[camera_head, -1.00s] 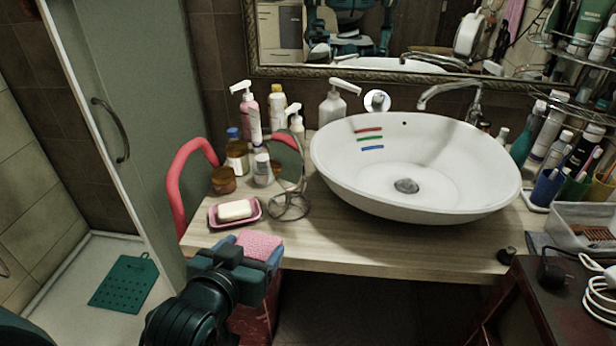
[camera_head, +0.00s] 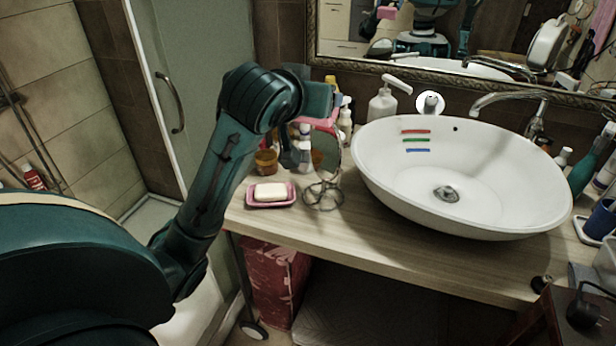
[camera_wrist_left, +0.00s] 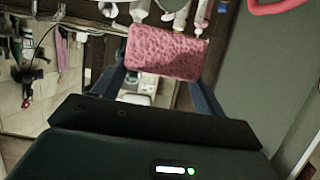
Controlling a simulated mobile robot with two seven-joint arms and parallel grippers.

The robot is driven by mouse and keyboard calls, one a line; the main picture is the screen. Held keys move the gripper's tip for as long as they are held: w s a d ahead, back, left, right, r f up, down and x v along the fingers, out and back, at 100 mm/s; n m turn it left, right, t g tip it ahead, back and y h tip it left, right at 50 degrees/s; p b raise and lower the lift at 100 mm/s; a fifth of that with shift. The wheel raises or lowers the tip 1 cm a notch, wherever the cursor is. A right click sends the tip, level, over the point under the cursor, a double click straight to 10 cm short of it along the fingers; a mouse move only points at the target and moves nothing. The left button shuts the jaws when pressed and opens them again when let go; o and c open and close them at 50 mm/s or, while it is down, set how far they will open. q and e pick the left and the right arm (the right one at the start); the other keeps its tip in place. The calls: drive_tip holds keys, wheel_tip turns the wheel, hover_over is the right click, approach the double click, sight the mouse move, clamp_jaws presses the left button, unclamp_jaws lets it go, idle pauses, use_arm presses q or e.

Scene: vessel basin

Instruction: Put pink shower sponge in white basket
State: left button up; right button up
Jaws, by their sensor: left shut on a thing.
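The pink shower sponge (camera_wrist_left: 168,53) is a speckled pink block, held between the two blue fingers of my left gripper in the left wrist view. In the head view, my left gripper (camera_head: 316,120) is raised above the left part of the counter, in front of the bottles. The sponge shows there only as a thin pink strip at the gripper, mostly hidden. I cannot make out a white basket for certain in either view. My right gripper is not in view.
A pink soap dish (camera_head: 257,203) with white soap and a small round mirror (camera_head: 327,150) stand below the gripper. A white basin (camera_head: 390,185) fills the middle of the wooden counter (camera_head: 370,245). A red patterned bag (camera_head: 272,285) stands under it. The counter's front strip is clear.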

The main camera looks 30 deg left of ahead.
use_arm(q)
wheel_tip(320, 180, down, 27)
drive_tip(key=b, duration=0.4)
drive_tip(key=shift+f, duration=0.15)
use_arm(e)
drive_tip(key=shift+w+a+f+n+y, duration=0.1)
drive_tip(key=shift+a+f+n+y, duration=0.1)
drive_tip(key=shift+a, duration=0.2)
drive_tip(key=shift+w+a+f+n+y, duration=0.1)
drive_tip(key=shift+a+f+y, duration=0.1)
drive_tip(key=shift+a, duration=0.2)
use_arm(q)
drive_tip(key=shift+f, duration=0.1)
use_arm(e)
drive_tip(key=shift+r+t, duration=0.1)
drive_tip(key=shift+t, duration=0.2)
use_arm(q)
drive_tip(key=o, duration=0.5)
drive_tip(key=shift+f, duration=0.15)
drive_tip(key=shift+c, duration=0.2)
drive_tip(key=o, duration=0.5)
drive_tip(key=shift+c, duration=0.2)
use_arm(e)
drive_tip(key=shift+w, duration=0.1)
